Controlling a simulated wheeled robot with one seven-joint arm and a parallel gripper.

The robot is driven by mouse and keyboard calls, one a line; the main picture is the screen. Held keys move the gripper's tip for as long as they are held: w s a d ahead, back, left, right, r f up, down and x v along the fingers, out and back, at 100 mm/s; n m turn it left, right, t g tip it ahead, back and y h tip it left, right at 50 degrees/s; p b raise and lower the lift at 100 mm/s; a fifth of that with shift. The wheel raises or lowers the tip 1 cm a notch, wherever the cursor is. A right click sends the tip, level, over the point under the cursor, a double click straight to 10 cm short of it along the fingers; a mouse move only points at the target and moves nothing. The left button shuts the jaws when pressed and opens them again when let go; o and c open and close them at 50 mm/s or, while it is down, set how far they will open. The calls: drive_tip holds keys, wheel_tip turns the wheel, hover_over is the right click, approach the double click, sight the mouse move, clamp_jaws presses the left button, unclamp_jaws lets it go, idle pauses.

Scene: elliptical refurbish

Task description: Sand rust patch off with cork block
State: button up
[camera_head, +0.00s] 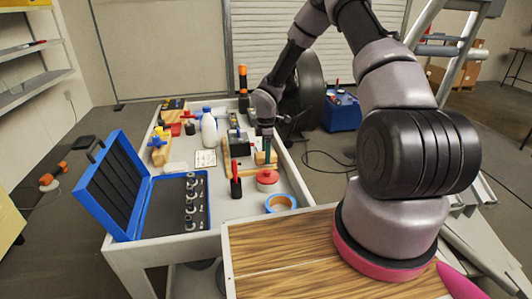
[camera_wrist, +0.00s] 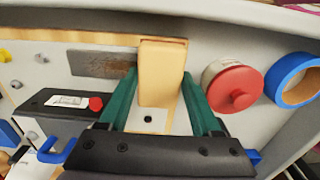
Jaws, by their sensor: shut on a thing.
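My gripper (camera_head: 267,148) reaches down over the workbench tray. In the wrist view its two green fingers (camera_wrist: 160,84) are shut on a tan cork block (camera_wrist: 161,72), one finger on each side. The block also shows under the gripper in the head view (camera_head: 262,158). A grey metal plate with a brownish, rust-like surface (camera_wrist: 101,64) lies on a pale wooden board (camera_wrist: 88,38), just left of the block in the wrist view. The left fingertip is close to the plate's right end. Whether the block touches the plate or board cannot be told.
A red-lidded tin (camera_wrist: 234,90) and blue tape roll (camera_wrist: 294,80) stand right of the gripper. A black box with a red knob (camera_wrist: 62,105) is at left. An open blue case (camera_head: 113,190), sockets and a white bottle (camera_head: 209,129) crowd the tray (camera_head: 240,208).

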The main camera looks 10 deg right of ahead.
drive_tip(key=shift+w, duration=3.95)
drive_tip(key=shift+w+r, duration=0.1)
drive_tip(key=shift+w, duration=1.3)
drive_tip(key=shift+w+r, duration=0.1)
drive_tip(key=shift+w, duration=0.05)
drive_tip(key=shift+c, duration=0.6)
drive_tip(key=shift+s+r, duration=0.2)
drive_tip(key=shift+s, duration=3.15)
drive_tip(key=shift+s+f, duration=0.2)
drive_tip(key=shift+s, duration=2)
drive_tip(key=shift+r, duration=3)
